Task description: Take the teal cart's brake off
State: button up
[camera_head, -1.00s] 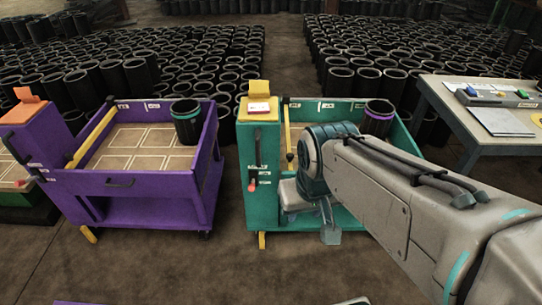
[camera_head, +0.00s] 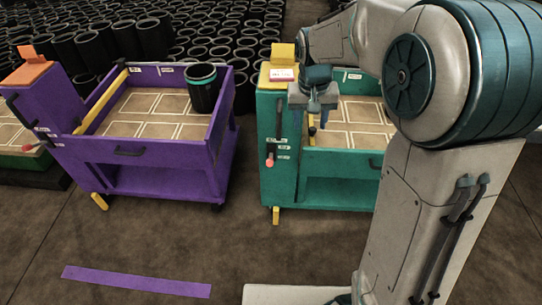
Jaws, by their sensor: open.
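The teal cart (camera_head: 278,190) stands right of centre, with a tall post at its left end. A lever with a red knob (camera_head: 269,162) sits on the post's front face, between small white labels too small to read. A yellow foot piece (camera_head: 276,215) shows at the base of the post. My gripper (camera_head: 313,112) hangs pointing down, open and empty, to the right of the post and above the level of the red knob. It looks apart from the lever. My arm hides the cart's right part.
A purple cart (camera_head: 150,181) with a black tube (camera_head: 203,94) stands to the left, a floor gap between the carts. A purple strip (camera_head: 135,281) lies on the clear floor in front. Many black sleeves (camera_head: 210,50) stand behind.

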jog(key=w+a+f+b, duration=0.2)
jog(key=w+a+f, duration=0.4)
jog(key=w+f, duration=0.25)
jog(key=g+h+b, duration=0.1)
jog(key=b, duration=0.1)
send_near(271, 166)
jog(key=f, duration=0.4)
jog(key=w+f, duration=0.1)
jog(key=f, duration=0.3)
jog(key=w+d+f, duration=0.1)
jog(key=f, duration=0.3)
jog(key=shift+d, duration=0.1)
grip_shut()
